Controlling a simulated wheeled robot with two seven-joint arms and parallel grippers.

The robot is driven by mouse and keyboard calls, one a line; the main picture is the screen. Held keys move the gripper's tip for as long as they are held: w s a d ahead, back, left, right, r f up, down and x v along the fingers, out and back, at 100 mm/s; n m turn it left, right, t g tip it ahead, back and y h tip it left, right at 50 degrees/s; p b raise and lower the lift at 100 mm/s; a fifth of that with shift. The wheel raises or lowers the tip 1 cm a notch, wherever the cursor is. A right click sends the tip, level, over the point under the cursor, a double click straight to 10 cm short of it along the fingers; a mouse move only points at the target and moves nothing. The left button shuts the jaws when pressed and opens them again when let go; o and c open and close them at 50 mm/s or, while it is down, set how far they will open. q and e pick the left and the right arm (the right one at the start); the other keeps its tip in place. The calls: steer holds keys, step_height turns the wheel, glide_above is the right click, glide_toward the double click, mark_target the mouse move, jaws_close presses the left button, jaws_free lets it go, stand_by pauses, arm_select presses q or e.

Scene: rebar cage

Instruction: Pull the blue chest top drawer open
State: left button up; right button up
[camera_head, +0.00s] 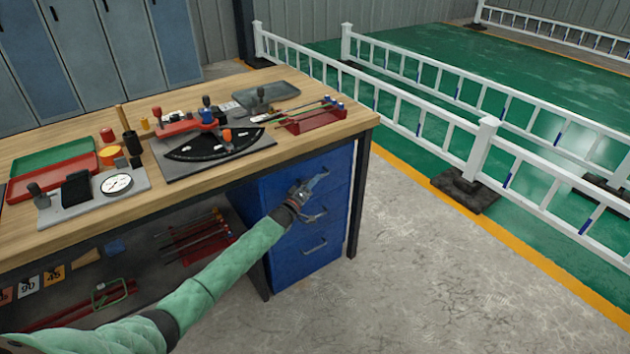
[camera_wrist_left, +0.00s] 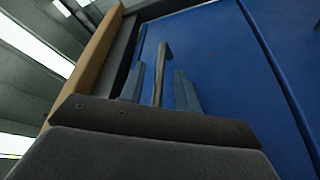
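The blue chest (camera_head: 276,262) stands under the right end of the workbench. Its top drawer (camera_head: 338,163) looks flush with the chest front. My left gripper (camera_head: 312,184) is at this drawer's front, and it hides part of the handle. In the left wrist view the top drawer's handle (camera_wrist_left: 161,65) is a grey bar standing between the two fingers of my left gripper (camera_wrist_left: 158,86). The fingers are spread, with a small gap showing on each side of the bar. My right gripper is not in view.
The wooden workbench top (camera_head: 331,121) overhangs the chest, and a dark table leg (camera_head: 357,200) stands at its right. Lower drawers with handles (camera_head: 314,247) sit below. The concrete floor (camera_head: 420,270) in front is clear. A white railing (camera_head: 480,150) stands farther right.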

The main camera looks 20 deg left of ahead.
arm_select(q)
steer(key=shift+x, duration=0.75)
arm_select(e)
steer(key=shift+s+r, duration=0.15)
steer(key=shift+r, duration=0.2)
arm_select(q)
jaws_close()
